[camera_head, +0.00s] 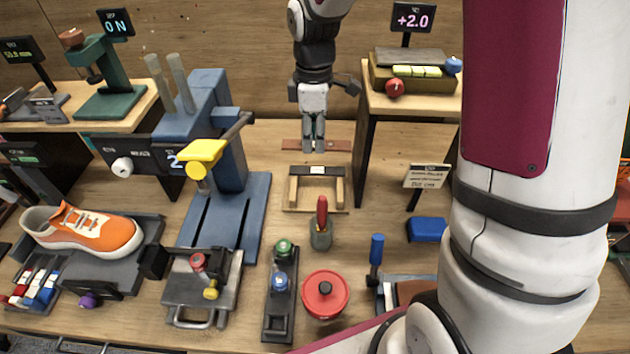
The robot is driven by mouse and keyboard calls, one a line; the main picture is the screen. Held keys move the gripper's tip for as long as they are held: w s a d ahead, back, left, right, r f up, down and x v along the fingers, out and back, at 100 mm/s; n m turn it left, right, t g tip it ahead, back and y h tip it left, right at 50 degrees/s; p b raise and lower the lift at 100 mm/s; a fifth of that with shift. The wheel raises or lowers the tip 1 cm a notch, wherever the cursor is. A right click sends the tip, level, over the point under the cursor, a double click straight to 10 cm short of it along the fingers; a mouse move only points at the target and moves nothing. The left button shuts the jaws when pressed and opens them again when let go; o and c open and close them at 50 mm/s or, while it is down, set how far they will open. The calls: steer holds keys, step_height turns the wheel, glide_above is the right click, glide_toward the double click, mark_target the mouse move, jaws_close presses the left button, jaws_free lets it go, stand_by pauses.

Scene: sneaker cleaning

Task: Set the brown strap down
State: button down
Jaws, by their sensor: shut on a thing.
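A flat reddish-brown strap (291,144) lies crosswise between the fingertips of my gripper (314,144), at the back middle of the table. My gripper points down and is shut on the strap near its middle, with the two ends sticking out left and right. The strap looks level and sits just behind a small wooden stand (294,190) with a black and white top piece. I cannot tell whether the strap touches the surface below it.
A blue press (232,150) with a yellow head stands to the left. A raised side table (426,104) with a box stands to the right. An orange sneaker (95,228) sits front left. A red-handled tool (321,230) and a red round lidded pot (325,295) stand in front.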

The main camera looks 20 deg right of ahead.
step_height(320, 180, down, 14)
steer(key=shift+f+p, duration=0.25)
steer(key=shift+p, duration=0.25)
steer(key=shift+f, duration=0.1)
steer(key=c, duration=1.3)
jaws_free()
step_height(320, 180, up, 12)
steer(key=shift+r+b, duration=0.1)
steer(key=shift+b, duration=0.45)
steer(key=s+r+m+t, duration=0.5)
steer(key=s+r+m, duration=0.8)
steer(key=s+r, duration=0.6)
steer(key=s, duration=0.4)
steer(key=shift+s+r+m, duration=0.15)
steer(key=shift+r+m, duration=0.15)
steer(key=shift+r, duration=0.05)
